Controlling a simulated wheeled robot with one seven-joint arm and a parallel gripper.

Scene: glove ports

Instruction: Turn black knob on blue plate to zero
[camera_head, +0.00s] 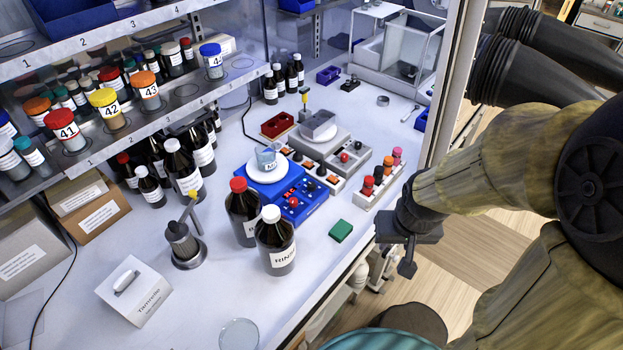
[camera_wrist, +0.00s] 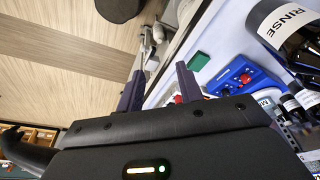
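The blue plate (camera_head: 264,187) is a blue hotplate-like unit with a round white top, standing in the middle of the bench. A beaker (camera_head: 266,160) stands on the white top. Its sloped front carries a small black knob (camera_head: 309,187) and a red knob (camera_head: 293,202); the knob's pointer is too small to read. The blue plate also shows in the wrist view (camera_wrist: 232,75), at right beyond the fingers. My gripper (camera_head: 408,257) is off the bench's front edge, right of the blue plate and apart from it. In the wrist view its fingers (camera_wrist: 157,85) are spread with nothing between them.
Dark bottles, one labelled RINSE (camera_head: 276,244), stand close at the blue plate's left front. A green block (camera_head: 341,231) lies near the bench edge. A frame post (camera_head: 455,70) rises at right.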

